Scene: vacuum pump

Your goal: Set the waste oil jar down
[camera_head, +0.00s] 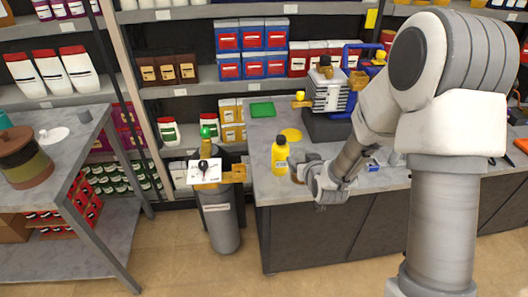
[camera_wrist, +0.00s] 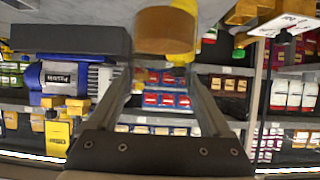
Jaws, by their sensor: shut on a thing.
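My gripper (camera_head: 306,172) is at the left front part of the grey workbench (camera_head: 290,193), just right of a yellow bottle. In the wrist view my gripper (camera_wrist: 163,45) is shut on a brown-orange round jar (camera_wrist: 166,28), which I take to be the waste oil jar. In the head view the jar is mostly hidden by my gripper; only a brownish sliver shows. I cannot tell whether its base touches the bench top.
The yellow bottle (camera_head: 280,157) stands close left of my gripper. A grey drum (camera_head: 219,220) stands on the floor left of the bench.

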